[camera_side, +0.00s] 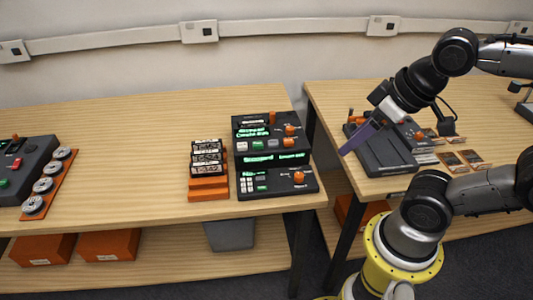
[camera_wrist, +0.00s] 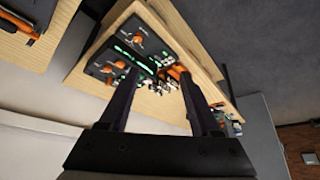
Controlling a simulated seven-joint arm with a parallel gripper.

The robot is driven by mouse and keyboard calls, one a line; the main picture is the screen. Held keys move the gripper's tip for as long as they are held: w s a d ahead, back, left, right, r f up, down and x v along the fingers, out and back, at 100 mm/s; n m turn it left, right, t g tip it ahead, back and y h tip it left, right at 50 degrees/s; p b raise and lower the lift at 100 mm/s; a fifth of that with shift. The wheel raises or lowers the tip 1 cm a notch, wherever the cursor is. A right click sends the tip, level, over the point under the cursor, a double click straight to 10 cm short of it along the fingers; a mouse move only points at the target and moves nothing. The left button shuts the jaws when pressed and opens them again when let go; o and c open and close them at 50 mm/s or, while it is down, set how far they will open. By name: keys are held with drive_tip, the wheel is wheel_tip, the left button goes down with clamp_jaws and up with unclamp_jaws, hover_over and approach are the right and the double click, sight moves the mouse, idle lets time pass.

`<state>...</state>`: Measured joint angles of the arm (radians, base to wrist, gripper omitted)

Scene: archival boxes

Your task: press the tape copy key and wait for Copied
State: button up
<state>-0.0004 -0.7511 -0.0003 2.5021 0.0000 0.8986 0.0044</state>
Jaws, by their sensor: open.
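A dark two-level machine (camera_side: 240,152) with green lit displays, orange knobs and small white and green keys stands at the right end of the left table. Its display text is too small to read surely, and I cannot tell which key is the tape copy key. The machine also shows in the wrist view (camera_wrist: 113,52), beyond my fingers. My gripper (camera_side: 343,152) is raised over the gap and the right table's left edge, to the right of the machine and apart from it. In the wrist view my gripper (camera_wrist: 159,74) has its two dark fingers spread, with nothing held between them.
An orange rack (camera_side: 208,194) of labelled tapes stands just left of the machine. A dark console (camera_side: 30,165) and an orange tray of reels (camera_side: 50,187) sit far left. Another dark device (camera_side: 385,160) lies under my arm on the right table. The left table's middle is clear.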

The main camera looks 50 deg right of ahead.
idle(0.3)
clamp_jaws()
idle(1.6)
